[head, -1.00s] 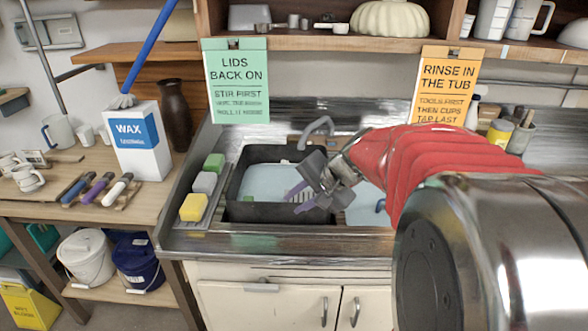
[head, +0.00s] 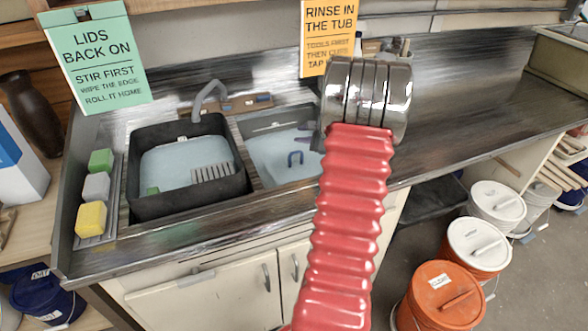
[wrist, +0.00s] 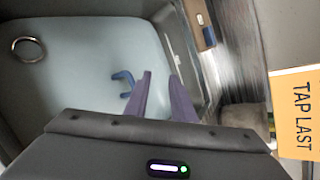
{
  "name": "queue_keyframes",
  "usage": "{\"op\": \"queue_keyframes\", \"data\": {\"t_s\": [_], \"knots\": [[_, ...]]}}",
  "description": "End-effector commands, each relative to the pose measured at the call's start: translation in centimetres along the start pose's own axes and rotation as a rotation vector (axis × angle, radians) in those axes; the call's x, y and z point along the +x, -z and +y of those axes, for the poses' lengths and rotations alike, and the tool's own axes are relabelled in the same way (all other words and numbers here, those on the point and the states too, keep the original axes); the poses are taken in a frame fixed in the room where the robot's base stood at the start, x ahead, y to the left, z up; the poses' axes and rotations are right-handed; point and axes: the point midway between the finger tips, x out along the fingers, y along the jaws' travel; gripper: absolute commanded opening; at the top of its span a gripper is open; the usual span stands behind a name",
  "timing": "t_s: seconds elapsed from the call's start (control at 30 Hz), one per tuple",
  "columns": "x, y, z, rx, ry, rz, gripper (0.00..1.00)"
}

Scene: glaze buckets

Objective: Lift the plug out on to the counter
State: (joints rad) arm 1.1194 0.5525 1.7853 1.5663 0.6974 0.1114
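A blue U-shaped handle (head: 295,158), which may be the plug's, shows in the water of the right sink basin (head: 262,124). It also shows in the wrist view (wrist: 123,80), just left of my gripper's fingers and not between them. The plug's body cannot be made out. My gripper (wrist: 161,75) has two purple fingers, apart with nothing between them. They reach over the right basin. In the head view the gripper is mostly hidden behind my wrist; only a bit of purple finger shows. A metal ring (wrist: 28,48) lies at the basin's far left in the wrist view.
A black tub (head: 133,180) of water with a grey ribbed piece stands in the left basin. Green, grey and yellow sponges (head: 91,219) lie left of it. The steel counter (head: 450,112) right of the basins is largely clear. Lidded buckets (head: 440,295) stand on the floor.

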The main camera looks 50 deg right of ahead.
Motion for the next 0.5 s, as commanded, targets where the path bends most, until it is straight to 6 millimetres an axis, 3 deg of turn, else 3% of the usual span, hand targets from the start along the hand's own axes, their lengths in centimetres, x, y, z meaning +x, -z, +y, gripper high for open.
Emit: {"op": "queue_keyframes", "data": {"t_s": [0.1, 0.5], "knots": [[-0.1, 1.3, -0.2, 0.027, 0.014, 0.012, 0.23], [-0.1, 2.0, 0.1, 0.032, 0.017, 0.017, 0.23]]}}
